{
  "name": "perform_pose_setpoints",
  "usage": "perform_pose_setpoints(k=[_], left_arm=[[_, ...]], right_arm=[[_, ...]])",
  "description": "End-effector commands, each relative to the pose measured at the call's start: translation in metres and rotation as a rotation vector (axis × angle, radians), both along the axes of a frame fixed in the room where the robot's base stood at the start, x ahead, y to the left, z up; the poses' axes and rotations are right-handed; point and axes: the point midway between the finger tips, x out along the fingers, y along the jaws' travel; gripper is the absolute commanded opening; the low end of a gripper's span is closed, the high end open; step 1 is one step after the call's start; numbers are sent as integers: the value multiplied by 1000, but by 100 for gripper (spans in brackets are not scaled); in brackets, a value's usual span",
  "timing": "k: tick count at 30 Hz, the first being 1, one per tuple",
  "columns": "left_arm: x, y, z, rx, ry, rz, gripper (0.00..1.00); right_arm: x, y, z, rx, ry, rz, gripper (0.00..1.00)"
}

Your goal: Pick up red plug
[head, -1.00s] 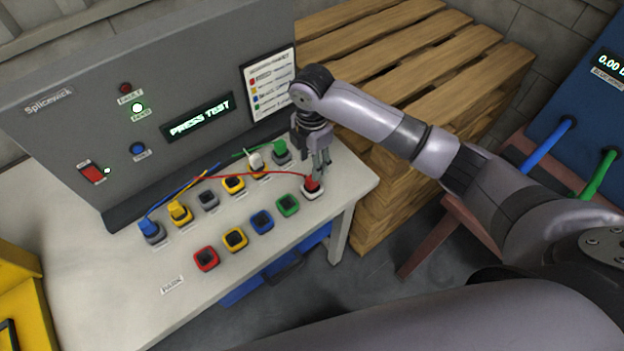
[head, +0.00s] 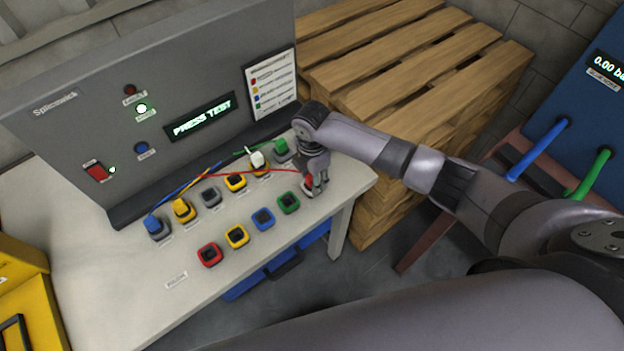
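The red plug (head: 309,182) is upright in the white-rimmed socket (head: 309,194) at the right end of the bench's sockets. A red wire runs left from it. My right gripper (head: 314,186) points down over the plug, with its fingers low beside it and partly hiding it. I cannot tell whether the fingers are closed on the plug. My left gripper is not in view.
Blue (head: 153,224), yellow (head: 182,206), white (head: 257,158) and green (head: 281,146) plugs stand nearby with crossing wires. A front row of empty coloured sockets (head: 237,237) is close. The grey panel (head: 60,150) rises behind; a wooden pallet stack (head: 400,60) stands right.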

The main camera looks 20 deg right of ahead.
Motion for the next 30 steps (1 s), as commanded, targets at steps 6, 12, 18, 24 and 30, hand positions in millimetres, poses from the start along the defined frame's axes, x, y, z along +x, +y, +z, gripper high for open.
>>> perform_pose_setpoints(k=[6,12,18,24,30], left_arm=[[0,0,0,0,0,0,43],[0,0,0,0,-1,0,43],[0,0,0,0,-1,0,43],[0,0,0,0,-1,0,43],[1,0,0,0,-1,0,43]], right_arm=[[0,0,0,0,0,-1,25],[0,0,1,0,0,-1,12],[0,0,1,0,0,-1,0],[0,0,1,0,0,-1,0],[1,0,3,0,-1,-1,0]])
